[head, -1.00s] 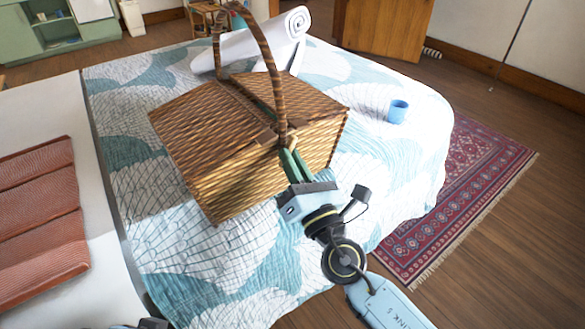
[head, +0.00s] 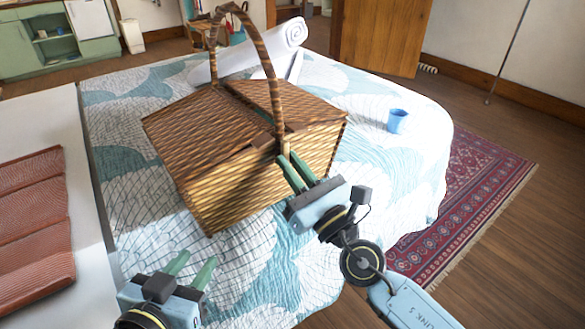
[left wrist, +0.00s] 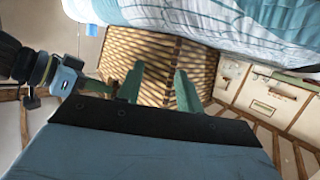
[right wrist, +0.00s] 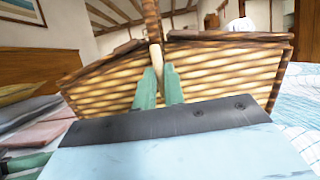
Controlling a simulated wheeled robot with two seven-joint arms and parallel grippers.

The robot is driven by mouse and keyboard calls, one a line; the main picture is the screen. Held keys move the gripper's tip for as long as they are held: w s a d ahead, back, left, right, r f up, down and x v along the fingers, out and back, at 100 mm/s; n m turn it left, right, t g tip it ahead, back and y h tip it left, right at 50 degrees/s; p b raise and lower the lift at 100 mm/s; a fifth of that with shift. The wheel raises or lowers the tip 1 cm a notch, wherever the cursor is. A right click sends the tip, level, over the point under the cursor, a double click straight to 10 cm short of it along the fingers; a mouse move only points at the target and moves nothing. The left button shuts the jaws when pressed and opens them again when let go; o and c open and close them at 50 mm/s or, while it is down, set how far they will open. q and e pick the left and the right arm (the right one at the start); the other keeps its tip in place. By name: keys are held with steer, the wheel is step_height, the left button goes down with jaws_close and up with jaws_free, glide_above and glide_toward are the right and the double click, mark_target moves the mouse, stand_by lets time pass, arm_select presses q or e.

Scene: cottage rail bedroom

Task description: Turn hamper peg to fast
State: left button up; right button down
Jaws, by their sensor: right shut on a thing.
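The wicker hamper (head: 235,190) stands on the bed with both lid flaps down and its arched handle (head: 262,60) upright. The pale wooden hamper peg (right wrist: 156,60) is on the front wall below the handle, and it shows between my right fingertips in the right wrist view. My right gripper (head: 291,160) is shut on the peg at the hamper's front; the fingers hide part of it, so I cannot tell its exact angle. My left gripper (head: 191,264) is open and empty in front of the hamper, apart from it; the hamper is beyond its fingers in the left wrist view (left wrist: 158,82).
A blue cup (head: 397,121) stands on the bed to the right. A white roll (head: 285,38) lies behind the hamper. A folded reddish cloth (head: 35,220) lies on the white surface at left. The quilt (head: 290,265) in front of the hamper is largely clear.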

stand_by(0.3)
steer(key=c, duration=1.5)
jaws_free()
